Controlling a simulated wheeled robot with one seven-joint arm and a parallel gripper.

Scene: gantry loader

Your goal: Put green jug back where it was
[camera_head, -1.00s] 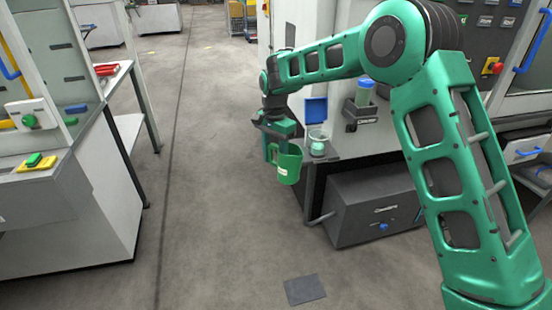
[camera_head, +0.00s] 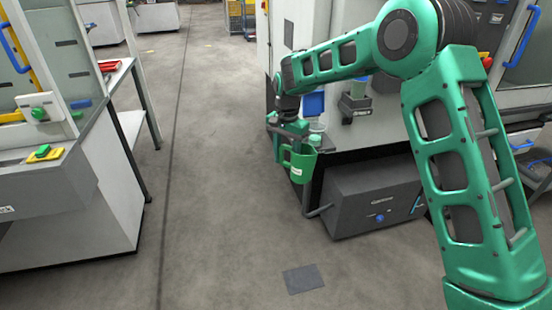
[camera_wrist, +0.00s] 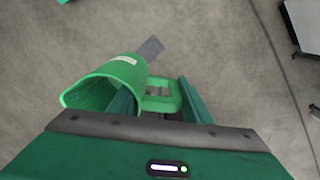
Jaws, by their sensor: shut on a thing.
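The green jug (camera_head: 302,166) hangs from my gripper (camera_head: 289,146) in the head view, upright or nearly so. It is in front of the left end of the machine's side shelf, over the floor. In the wrist view the green jug (camera_wrist: 112,82) shows its open mouth and a pale label. Its handle lies between the two fingers of my gripper (camera_wrist: 155,100), which is shut on it. My wrist and the jug hide part of the shelf (camera_head: 345,152).
A clear container (camera_head: 315,130) with a pale green lid stands on the shelf close behind the jug. A blue panel (camera_head: 314,103) and a dark holder (camera_head: 355,104) are beside it. A dark grey box (camera_head: 372,198) sits below. The floor to the left is clear.

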